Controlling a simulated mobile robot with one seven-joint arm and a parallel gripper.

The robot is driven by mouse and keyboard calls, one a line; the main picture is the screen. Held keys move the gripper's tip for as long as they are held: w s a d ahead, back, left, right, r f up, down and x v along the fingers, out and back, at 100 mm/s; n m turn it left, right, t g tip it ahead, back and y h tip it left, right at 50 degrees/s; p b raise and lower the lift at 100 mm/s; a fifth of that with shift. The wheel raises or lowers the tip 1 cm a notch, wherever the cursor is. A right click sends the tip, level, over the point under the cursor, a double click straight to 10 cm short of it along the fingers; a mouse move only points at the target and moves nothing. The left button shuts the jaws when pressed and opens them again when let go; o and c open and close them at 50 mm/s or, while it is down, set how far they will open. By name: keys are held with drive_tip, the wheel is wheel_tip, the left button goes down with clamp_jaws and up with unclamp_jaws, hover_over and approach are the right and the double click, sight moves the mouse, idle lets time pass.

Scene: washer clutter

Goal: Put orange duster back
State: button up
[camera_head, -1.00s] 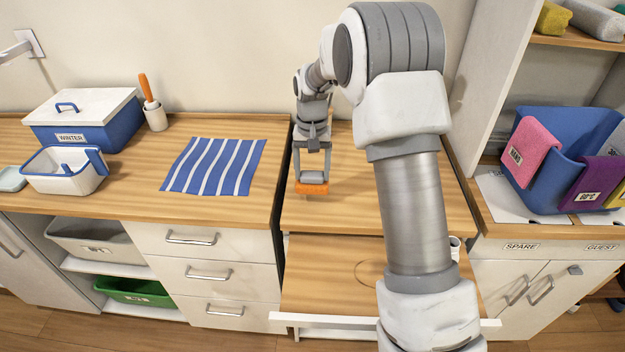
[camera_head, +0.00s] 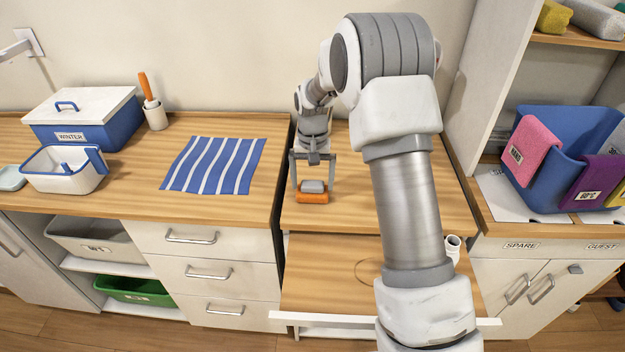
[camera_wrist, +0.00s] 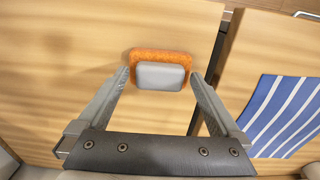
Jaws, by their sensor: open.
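The orange duster (camera_head: 312,197) lies on the wooden counter in front of my arm, its orange edge showing around a grey block on top. In the wrist view the duster (camera_wrist: 159,56) shows its orange rim and grey top just beyond the fingertips. My gripper (camera_head: 312,182) is open, with its fingers on either side behind the duster; in the wrist view the gripper (camera_wrist: 160,78) has its two fingertips spread to the left and right of the grey block, holding nothing. Whether the tips touch the duster I cannot tell.
A blue striped cloth (camera_head: 214,166) lies left of my arm. A white cup with an orange-handled tool (camera_head: 155,115), a WINTER box (camera_head: 84,122) and a small basket (camera_head: 62,170) stand farther left. A pulled-out wooden board (camera_head: 335,275) is below. A blue bin with cloths (camera_head: 575,150) stands right.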

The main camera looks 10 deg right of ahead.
sight(313, 183)
wheel_tip(313, 183, up, 12)
drive_tip(key=r, duration=0.1)
drive_tip(key=s+r+n+t, duration=0.1)
drive_tip(key=s+r+t, duration=0.2)
drive_tip(key=s+r, duration=0.9)
drive_tip(key=s+d+f+n+t, duration=0.1)
drive_tip(key=s+n+t, duration=0.1)
drive_tip(key=s, duration=1.7)
drive_tip(key=shift+s+d+f+t+p, duration=0.15)
drive_tip(key=shift+s+f+t+p, duration=0.15)
drive_tip(key=shift+f, duration=0.1)
drive_tip(key=shift+d, duration=0.15)
